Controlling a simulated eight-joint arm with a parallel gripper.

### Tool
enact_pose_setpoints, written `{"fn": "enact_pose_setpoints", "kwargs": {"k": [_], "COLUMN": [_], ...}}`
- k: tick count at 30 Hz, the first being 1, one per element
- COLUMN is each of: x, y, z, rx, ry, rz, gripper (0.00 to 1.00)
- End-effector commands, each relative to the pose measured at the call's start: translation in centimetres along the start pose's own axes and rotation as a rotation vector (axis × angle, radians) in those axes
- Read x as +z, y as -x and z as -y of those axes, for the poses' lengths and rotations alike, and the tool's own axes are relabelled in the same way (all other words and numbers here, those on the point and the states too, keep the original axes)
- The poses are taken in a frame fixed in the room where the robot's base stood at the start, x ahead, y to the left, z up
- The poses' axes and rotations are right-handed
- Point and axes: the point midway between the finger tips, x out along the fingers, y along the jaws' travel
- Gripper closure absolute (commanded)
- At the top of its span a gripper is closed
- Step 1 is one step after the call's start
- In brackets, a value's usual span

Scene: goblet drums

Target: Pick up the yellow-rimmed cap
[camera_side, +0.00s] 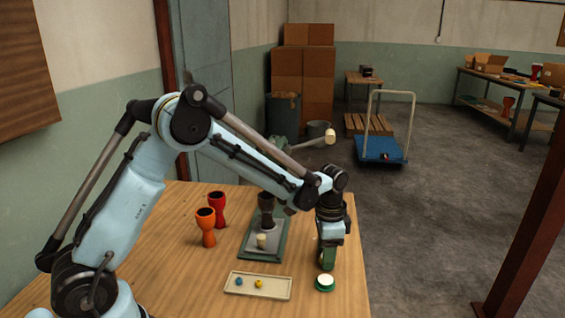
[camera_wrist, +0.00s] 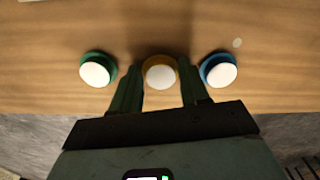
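The yellow-rimmed cap (camera_wrist: 160,74) has a white top and lies between the two fingers of my gripper (camera_wrist: 160,82) in the wrist view. The dark green fingers stand apart on its left and right, close to its rim. I cannot tell whether they press on it. In the side view my gripper (camera_side: 327,260) points down at the table's right edge, and the cap is mostly hidden by the fingers. A green-rimmed cap (camera_wrist: 97,70) lies left of the fingers, and a blue-rimmed cap (camera_wrist: 218,70) lies right of them.
The green-rimmed cap (camera_side: 325,284) also shows in the side view. A pale tray (camera_side: 274,292) with a blue and a yellow dot lies left of it. A red goblet drum (camera_side: 218,210), an orange one (camera_side: 206,228) and a green-based press (camera_side: 248,247) stand farther back.

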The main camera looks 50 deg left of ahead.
Motion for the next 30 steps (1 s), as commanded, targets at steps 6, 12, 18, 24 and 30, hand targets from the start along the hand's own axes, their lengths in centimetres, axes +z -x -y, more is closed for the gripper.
{"fn": "enact_pose_setpoints", "kwargs": {"k": [6,12,18,24,30], "x": [0.0,0.0,0.0,-0.1,-0.2], "y": [0.0,0.3,2.1,5.2,7.9], "z": [0.0,0.0,0.0,-2.0,-6.5], "rx": [0.000,0.000,0.001,0.002,0.002], "ry": [0.000,0.000,0.000,-0.006,-0.006], "rz": [0.000,0.000,0.000,0.000,0.000], "gripper": [0.83,0.83,0.83,0.83,0.83]}}
